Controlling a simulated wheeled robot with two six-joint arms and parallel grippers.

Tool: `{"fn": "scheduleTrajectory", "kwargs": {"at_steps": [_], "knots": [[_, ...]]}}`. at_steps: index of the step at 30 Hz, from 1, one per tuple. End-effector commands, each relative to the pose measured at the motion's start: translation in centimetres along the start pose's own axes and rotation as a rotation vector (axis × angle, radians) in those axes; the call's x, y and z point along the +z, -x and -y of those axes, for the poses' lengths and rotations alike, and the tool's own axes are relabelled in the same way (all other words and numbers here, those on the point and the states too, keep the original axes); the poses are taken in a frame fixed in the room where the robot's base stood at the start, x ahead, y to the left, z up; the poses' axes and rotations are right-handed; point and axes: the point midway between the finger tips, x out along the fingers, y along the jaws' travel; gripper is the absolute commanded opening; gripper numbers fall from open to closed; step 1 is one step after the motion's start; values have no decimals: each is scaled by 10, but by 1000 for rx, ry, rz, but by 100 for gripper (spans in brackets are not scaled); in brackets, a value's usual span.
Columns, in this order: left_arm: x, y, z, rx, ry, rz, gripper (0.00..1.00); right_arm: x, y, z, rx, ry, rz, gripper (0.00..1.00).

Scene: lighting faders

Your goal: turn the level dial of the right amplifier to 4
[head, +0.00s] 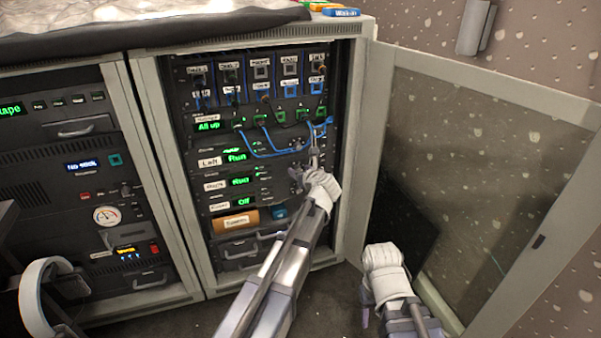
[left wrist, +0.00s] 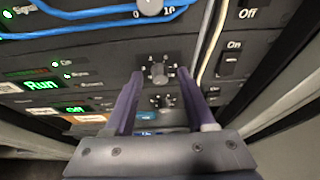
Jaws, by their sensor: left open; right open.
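The right amplifier is the middle row of three, with a green "Run" display (head: 240,181); its label is hard to read. Its dark level dial (left wrist: 158,72) shows in the left wrist view; its pointer setting is too small to read. My left gripper (head: 302,172) is open at the rack front, its fingertips on either side of this dial. I see gaps, and cannot tell any contact. The left amplifier's dial (left wrist: 148,7) is above, and a third dial (left wrist: 160,102) is below, on the row reading "Off". My right gripper (head: 383,254) is open and empty, low before the open door.
A pale cable (left wrist: 212,45) hangs close to my left gripper's right finger. Power switches (left wrist: 230,65) sit to the right. A glazed door (head: 490,160) stands open at right.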

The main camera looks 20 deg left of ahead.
Motion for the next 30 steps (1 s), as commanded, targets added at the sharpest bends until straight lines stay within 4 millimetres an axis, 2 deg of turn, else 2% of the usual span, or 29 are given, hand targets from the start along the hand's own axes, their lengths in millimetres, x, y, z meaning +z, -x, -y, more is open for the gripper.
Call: {"fn": "scheduleTrajectory", "kwargs": {"at_steps": [2, 15, 30], "knots": [[0, 0, 0, 0, 0, 0, 49, 0, 0, 0, 0, 0, 0, 50], [0, 0, 0, 0, 0, 0, 0, 0, 0, 0, 0, 0, 0, 50], [0, 0, 1, 9, -24, 1, 0, 0, 0, 0, 0, 0, 0, 50]]}}
